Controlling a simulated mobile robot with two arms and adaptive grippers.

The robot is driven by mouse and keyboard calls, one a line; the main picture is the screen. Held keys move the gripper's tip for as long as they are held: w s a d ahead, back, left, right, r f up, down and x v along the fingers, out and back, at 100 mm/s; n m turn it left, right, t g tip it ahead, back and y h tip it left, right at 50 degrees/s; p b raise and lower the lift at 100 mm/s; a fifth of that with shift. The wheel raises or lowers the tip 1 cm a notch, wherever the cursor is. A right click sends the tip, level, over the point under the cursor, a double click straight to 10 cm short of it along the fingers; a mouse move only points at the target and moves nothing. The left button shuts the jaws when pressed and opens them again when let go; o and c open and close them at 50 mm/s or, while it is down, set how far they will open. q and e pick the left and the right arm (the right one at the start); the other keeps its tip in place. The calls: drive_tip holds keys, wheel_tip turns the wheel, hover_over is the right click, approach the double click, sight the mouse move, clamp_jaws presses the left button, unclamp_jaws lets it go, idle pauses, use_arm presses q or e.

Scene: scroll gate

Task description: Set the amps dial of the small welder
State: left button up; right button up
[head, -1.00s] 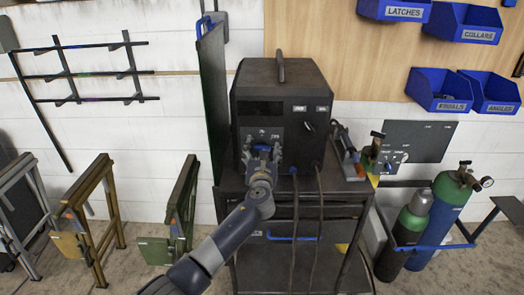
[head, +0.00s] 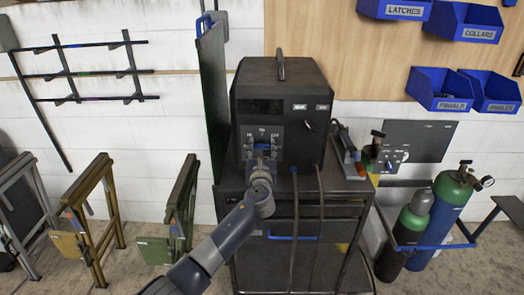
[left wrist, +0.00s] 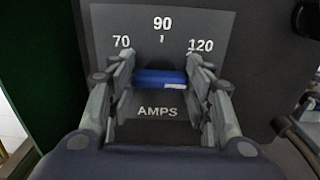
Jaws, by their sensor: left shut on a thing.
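The small welder (head: 295,90) is a dark box with a top handle, standing on a black cart. Its amps plate (left wrist: 215,20) shows 70, 90 and 120 around the dial, with AMPS below. The amps dial (left wrist: 160,78) is blue and shows between my left fingers in the left wrist view. My left gripper (left wrist: 160,85) is shut on the dial, one finger at each end. In the head view my left gripper (head: 262,158) hides most of the dial. My right gripper is not in view.
A second knob (head: 309,124) sits on the welder's upper right front. Cables hang from the front over the cart (head: 345,190). A green panel (head: 213,100) stands close on the left. Gas cylinders (head: 410,232) stand at right.

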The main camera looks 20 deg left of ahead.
use_arm(q)
drive_tip(key=shift+a+f+n+b, duration=0.1)
drive_tip(key=shift+f+n+b, duration=0.1)
drive_tip(key=shift+n+b, duration=5.05)
drive_tip(key=shift+f+n+b, duration=0.2)
drive_tip(key=shift+n+b, duration=1.55)
drive_tip(key=shift+n, duration=6.9)
drive_tip(key=o, duration=1.1)
drive_tip(key=shift+r, duration=0.15)
